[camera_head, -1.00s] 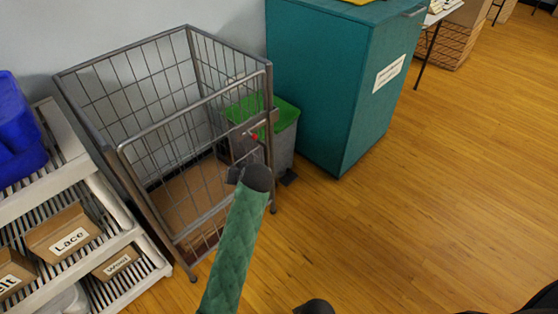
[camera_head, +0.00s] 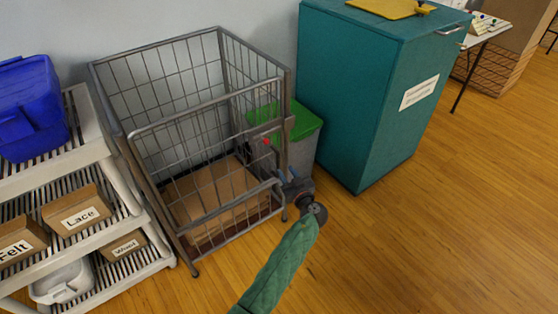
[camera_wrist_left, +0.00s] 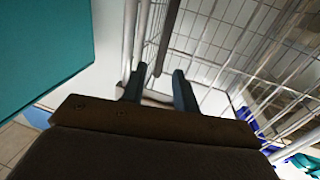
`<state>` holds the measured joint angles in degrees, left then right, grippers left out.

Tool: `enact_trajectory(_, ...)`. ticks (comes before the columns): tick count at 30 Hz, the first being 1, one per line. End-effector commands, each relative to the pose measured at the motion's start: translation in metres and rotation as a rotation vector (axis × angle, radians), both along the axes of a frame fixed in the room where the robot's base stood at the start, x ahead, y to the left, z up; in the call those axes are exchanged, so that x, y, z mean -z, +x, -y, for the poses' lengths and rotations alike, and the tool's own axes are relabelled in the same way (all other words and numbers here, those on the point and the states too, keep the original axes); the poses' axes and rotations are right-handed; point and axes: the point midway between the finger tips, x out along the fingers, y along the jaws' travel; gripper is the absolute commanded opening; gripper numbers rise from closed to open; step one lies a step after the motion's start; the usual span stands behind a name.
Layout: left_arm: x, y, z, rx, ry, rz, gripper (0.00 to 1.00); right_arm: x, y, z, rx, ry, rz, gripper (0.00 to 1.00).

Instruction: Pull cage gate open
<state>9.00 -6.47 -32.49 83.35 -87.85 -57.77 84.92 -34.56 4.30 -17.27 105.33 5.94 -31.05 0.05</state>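The grey wire cage (camera_head: 160,85) stands against the wall in the head view. Its gate (camera_head: 205,108) is a framed mesh panel across the front, with a small red-marked latch (camera_head: 265,141) near its right edge. I cannot tell whether the gate stands slightly ajar. My left gripper (camera_head: 287,180) is at the lower right part of the gate, by the right front post. In the left wrist view, its two fingers (camera_wrist_left: 159,88) are apart, with a metal bar (camera_wrist_left: 166,40) showing between and beyond them. Contact is unclear. My right gripper is not in view.
A teal cabinet (camera_head: 350,90) and a green-lidded bin (camera_head: 300,122) stand right of the cage. A white slatted shelf (camera_head: 95,150) with labelled boxes and a blue bin (camera_head: 28,110) stands close on the left. The wooden floor (camera_head: 420,250) in front is clear.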

Motion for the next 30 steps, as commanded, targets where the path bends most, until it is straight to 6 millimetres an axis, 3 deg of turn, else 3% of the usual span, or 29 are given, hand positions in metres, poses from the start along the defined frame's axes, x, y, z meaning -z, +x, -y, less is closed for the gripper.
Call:
enact_trajectory(16,-0.001,0.061,-0.029,-0.002,0.001,0.000,0.30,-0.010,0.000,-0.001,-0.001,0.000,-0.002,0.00)
enact_trajectory(29,0.000,0.069,-0.033,-0.001,0.000,-0.001,0.30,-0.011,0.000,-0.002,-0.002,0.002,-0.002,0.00)
enact_trajectory(30,0.000,0.069,-0.032,-0.001,0.000,-0.001,0.22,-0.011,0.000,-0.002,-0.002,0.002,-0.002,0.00)
